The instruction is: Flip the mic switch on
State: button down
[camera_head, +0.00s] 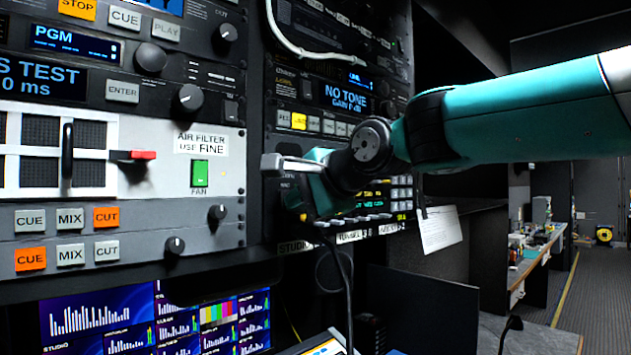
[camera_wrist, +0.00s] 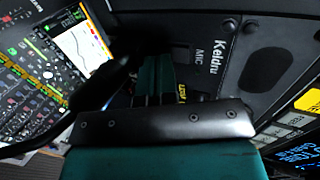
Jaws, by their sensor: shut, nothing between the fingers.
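The mic switch appears to be the small dark rectangle (camera_wrist: 182,57) beside the "MIC" lettering on a black panel in the wrist view. Its rocker position is too dark to tell. I cannot pick the switch out in the head view. My gripper (camera_head: 269,164) is shut and empty, pointing left in front of the rack in the head view. In the wrist view its fingers (camera_wrist: 154,78) reach up the picture, just left of and below the dark rectangle. I cannot tell whether they touch the panel.
A dark gooseneck (camera_head: 344,285) rises below my gripper. A green FAN switch (camera_head: 200,173) sits on the white panel at left. Several knobs and buttons surround it. Monitors (camera_head: 100,320) lie lower left. A paper sheet (camera_head: 439,229) hangs right of the rack.

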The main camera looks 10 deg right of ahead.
jog(key=shift+w+a, duration=0.15)
jog(key=shift+w, duration=0.15)
jog(key=shift+f, duration=0.1)
jog(key=shift+w+a+f+b, duration=0.15)
jog(key=shift+f+b, duration=0.2)
jog(key=shift+b, duration=0.65)
jog(key=shift+f+t+y+b, duration=0.1)
jog(key=shift+t+y+b, duration=0.3)
jog(key=shift+b, duration=0.75)
jog(key=shift+w, duration=0.1)
